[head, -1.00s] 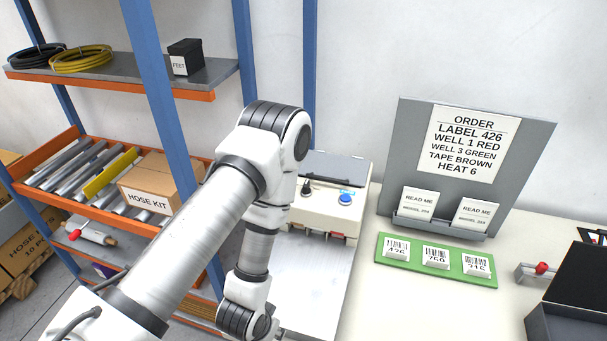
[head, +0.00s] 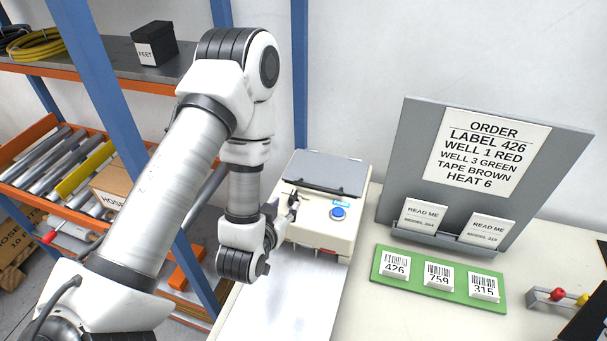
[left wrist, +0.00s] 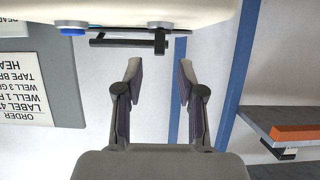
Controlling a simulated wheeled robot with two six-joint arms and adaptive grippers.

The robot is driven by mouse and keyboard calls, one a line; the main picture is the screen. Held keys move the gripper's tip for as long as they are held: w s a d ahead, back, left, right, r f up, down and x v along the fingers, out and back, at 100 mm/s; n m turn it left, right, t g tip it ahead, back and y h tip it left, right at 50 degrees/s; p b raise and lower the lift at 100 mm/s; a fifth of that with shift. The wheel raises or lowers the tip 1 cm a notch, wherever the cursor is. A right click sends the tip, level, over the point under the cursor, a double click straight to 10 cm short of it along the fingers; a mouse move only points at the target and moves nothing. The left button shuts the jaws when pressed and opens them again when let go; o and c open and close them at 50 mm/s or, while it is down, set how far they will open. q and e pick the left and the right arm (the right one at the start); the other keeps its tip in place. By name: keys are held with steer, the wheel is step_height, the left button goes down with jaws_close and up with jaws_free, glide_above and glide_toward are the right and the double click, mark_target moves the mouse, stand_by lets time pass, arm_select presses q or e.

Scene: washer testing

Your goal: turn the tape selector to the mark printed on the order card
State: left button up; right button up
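The order card (head: 487,150) stands on a grey board and reads TAPE BROWN among its lines. The cream machine (head: 325,232) carries a blue button (head: 338,213) and, left of it, the small dark tape selector, partly hidden by my gripper in the head view. In the left wrist view, upside down, the selector (left wrist: 160,42) shows beyond my fingertips, with the blue button (left wrist: 72,28) to its left. My left gripper (head: 287,205) is close to the selector; its fingers (left wrist: 160,75) are apart and empty, with a gap to the knob. The selector's marks are unreadable. My right gripper is out of view.
A green plate (head: 440,278) with several barcode labels lies right of the machine. The READ ME cards (head: 423,219) stand in the board's tray. A blue-post shelf (head: 88,90) stands left of my arm. The counter in front of the green plate is clear.

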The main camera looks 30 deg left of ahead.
mark_target(292, 196)
arm_select(q)
steer(key=shift+w+a, duration=0.15)
steer(key=shift+w, duration=0.5)
steer(key=shift+w+a+p, duration=0.1)
steer(key=shift+w+p, duration=0.55)
steer(key=shift+p, duration=0.2)
steer(key=x, duration=0.2)
steer(key=p+x, duration=0.1)
steer(key=x, duration=0.1)
steer(key=shift+w+a+f, duration=0.15)
steer(key=shift+w+f, duration=0.05)
steer(key=shift+f, duration=0.15)
steer(key=shift+w+f, duration=0.15)
steer(key=shift+w, duration=0.05)
steer(key=shift+s, duration=0.25)
steer(key=shift+c, duration=0.3)
steer(key=shift+s+r, duration=0.15)
steer(key=shift+r, duration=0.1)
jaws_close()
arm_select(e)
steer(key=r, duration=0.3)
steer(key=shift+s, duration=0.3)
